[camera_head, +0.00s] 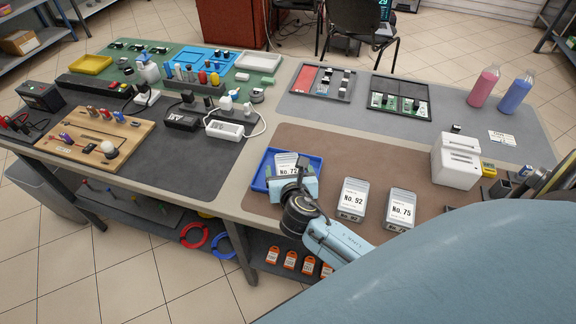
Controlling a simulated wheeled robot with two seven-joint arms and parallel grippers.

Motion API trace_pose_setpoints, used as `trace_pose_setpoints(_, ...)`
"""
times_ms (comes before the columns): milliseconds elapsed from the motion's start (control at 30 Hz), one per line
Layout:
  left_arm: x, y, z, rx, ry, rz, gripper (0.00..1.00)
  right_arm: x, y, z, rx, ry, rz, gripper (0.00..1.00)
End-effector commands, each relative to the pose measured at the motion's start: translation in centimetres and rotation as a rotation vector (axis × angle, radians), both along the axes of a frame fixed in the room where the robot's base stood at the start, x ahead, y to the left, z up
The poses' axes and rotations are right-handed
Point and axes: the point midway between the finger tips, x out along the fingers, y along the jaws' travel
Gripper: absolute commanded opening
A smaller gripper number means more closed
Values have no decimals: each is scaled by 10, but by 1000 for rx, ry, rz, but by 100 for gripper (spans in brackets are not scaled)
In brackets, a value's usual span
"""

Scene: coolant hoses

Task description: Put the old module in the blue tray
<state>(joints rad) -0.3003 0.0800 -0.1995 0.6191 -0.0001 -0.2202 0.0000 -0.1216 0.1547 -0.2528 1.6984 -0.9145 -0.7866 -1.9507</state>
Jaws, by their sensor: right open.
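The blue tray (259,181) lies at the left end of the brown mat. A white module labelled No. 72 (287,160) is in the tray, partly hidden by my right gripper. My right gripper (292,178) is open over the tray, right at this module; whether its fingers touch the module cannot be told. Module No. 92 (353,200) and module No. 75 (400,209) stand on the mat to the right of the tray. No mark shows which module is the old one. My left gripper is not in view.
A white box-shaped device (456,160) stands on the mat at the right. Pink (483,88) and blue (514,92) bottles stand behind it. Dark trays with parts (398,99) lie at the back. Chargers and cables (228,129) lie on the left bench. The mat's middle back is clear.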

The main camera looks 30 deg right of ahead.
Motion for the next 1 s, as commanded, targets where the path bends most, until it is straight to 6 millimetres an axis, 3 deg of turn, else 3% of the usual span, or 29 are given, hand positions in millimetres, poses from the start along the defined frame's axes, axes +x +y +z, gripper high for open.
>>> trace_pose_setpoints(200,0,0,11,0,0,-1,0,-42,21,20,4,2,1,84)
trace_pose_setpoints(400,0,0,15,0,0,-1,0,-70,34,33,2,0,-1,84)
trace_pose_setpoints(600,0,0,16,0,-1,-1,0,-80,39,38,2,-1,-1,84)
trace_pose_setpoints(1000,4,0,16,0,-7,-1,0,-83,38,37,31,-4,-18,84)
